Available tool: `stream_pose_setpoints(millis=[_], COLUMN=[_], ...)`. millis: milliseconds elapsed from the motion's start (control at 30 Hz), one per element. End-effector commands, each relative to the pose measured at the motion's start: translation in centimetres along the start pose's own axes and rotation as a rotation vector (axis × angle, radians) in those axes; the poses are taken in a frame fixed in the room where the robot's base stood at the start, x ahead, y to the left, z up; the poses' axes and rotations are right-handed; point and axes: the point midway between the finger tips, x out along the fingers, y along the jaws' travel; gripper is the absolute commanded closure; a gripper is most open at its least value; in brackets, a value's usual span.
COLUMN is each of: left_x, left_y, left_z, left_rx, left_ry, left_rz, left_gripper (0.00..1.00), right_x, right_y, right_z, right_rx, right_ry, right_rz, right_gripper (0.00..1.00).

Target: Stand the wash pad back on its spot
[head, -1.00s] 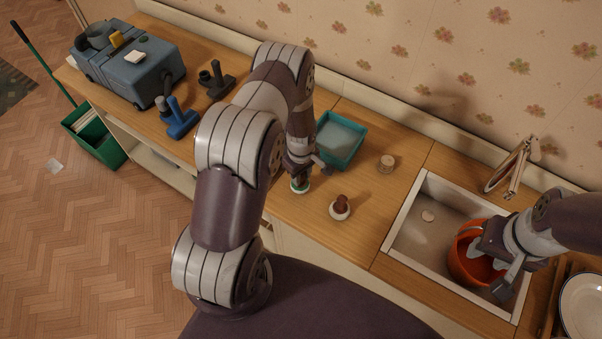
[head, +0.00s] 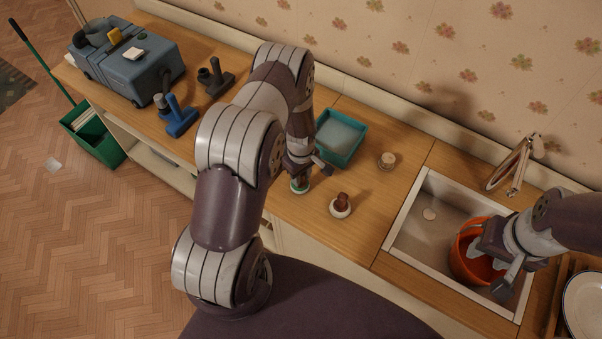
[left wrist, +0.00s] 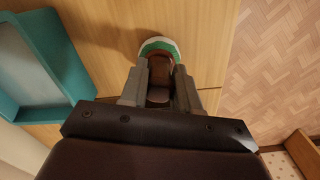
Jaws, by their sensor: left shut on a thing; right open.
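The wash pad (left wrist: 150,46) has a green and white round base and a brown handle (left wrist: 158,76). My left gripper (left wrist: 160,92) is shut on the handle, with a finger on each side. In the head view the pad's base (head: 299,187) shows below my left gripper (head: 302,166), at the wooden counter near its front edge. I cannot tell whether it touches the counter. My right gripper (head: 493,268) is open at the orange bucket (head: 467,262) in the sink, with its fingers over the bucket's mouth.
A teal tray (head: 357,153) stands behind the left gripper. A brown-handled white-based piece (head: 341,206) and a small cork-like piece (head: 387,161) stand to the right. The sink (head: 412,232) is further right.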

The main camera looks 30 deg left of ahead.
Motion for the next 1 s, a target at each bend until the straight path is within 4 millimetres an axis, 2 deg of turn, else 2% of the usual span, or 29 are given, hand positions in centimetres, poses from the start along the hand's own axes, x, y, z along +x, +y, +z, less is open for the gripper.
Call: stream_pose_setpoints(millis=[267,300,367,400,733,1000], left_x=[0.3,0.3,0.3,0.3,0.0,-2.9], left_y=[0.0,0.0,0.0,0.0,0.0,0.0], left_z=[0.0,0.0,0.0,0.0,0.0,0.0], left_rx=[0.0,0.0,0.0,0.0,0.0,0.0], left_ry=[0.0,0.0,0.0,0.0,0.0,0.0], left_rz=[0.0,0.0,0.0,0.0,0.0,0.001], left_gripper=[1.0,0.62,0.43,0.39,0.39,0.39], right_x=[0.3,0.3,0.3,0.3,0.0,-2.2], right_y=[0.0,0.0,0.0,0.0,0.0,0.0], right_z=[0.0,0.0,0.0,0.0,0.0,-0.3], right_rx=[0.0,0.0,0.0,0.0,0.0,0.0], right_ry=[0.0,0.0,0.0,0.0,0.0,0.0], right_rz=[0.0,0.0,0.0,0.0,0.0,0.0], right_gripper=[0.57,0.57,0.57,0.57,0.57,0.57])
